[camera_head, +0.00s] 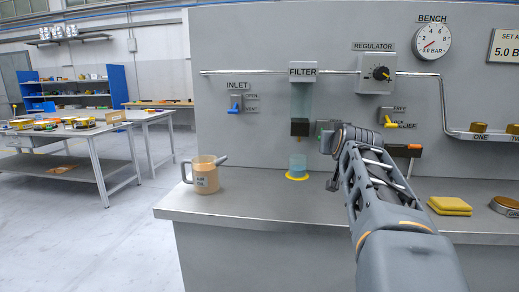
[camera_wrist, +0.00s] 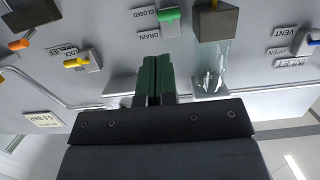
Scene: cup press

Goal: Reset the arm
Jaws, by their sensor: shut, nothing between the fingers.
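My arm reaches from the lower right of the head view up to the front of the grey panel (camera_head: 270,40). My gripper (camera_wrist: 153,60) shows in the wrist view with its two green fingers together and nothing between them. It is apart from the panel fittings as far as I can tell. The wrist view is upside down; a green drain handle (camera_wrist: 170,15) with a CLOSED label is near the fingers. The filter's dark block (camera_wrist: 214,22) and its clear bowl (camera_wrist: 211,65) are to the right of them. In the head view my arm's end hides part of the panel.
An oil jug (camera_head: 204,174) stands at the counter's left. A yellow sponge or cloth (camera_head: 450,206) lies right of my arm. The regulator (camera_head: 376,73) and pipes project from the panel.

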